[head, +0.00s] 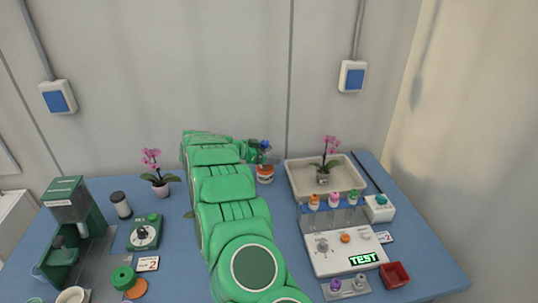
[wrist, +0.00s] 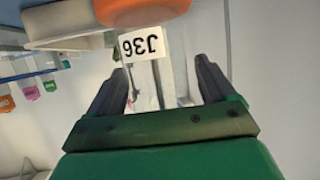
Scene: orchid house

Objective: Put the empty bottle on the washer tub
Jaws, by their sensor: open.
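My gripper (head: 259,151) is at the back of the blue table, above an orange and white jar-like thing (head: 265,174). In the wrist view, which is upside down, my gripper (wrist: 160,68) is open. A pale, clear-looking upright shape (wrist: 166,82) shows between and beyond the fingers; I cannot tell if it is the empty bottle or if the fingers touch it.
A white device (head: 343,252) showing TEST stands at front right, with several coloured-capped bottles (head: 334,200) behind it. A red box (head: 395,275) is near the right edge. At left are an orchid (head: 155,165), a dark jar (head: 121,204) and a green dial unit (head: 146,231).

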